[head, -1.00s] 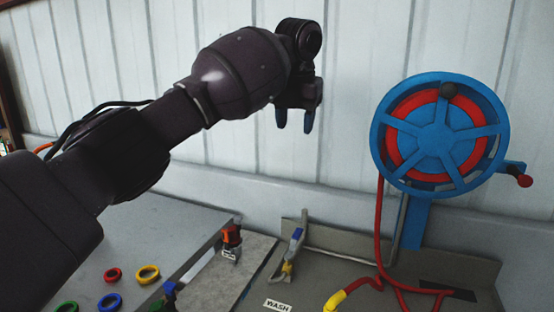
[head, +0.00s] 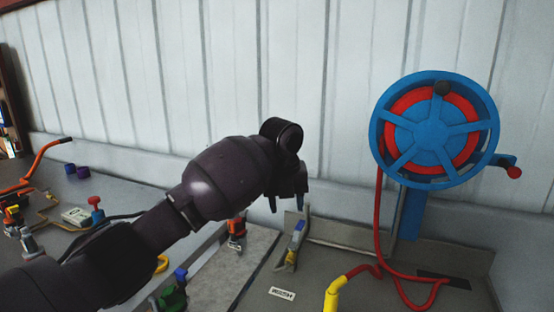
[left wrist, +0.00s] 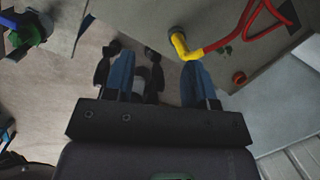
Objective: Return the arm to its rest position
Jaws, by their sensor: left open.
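My left arm comes in from the left in the head view. Its gripper (head: 287,203) points down in front of the white panelled wall, above the back of the counter. The two blue fingers are apart with nothing between them. In the left wrist view the open fingers (left wrist: 157,68) show over a blurred pale floor, with dark shapes beyond them that I cannot identify. My right gripper does not show.
A blue and red hose reel (head: 436,133) stands at the right, its red hose running to a yellow nozzle (head: 333,293). A grey-blue spray handle (head: 296,243) is close below the gripper. Colored valves (head: 236,231) stand on the counter. The wall above the arm is clear.

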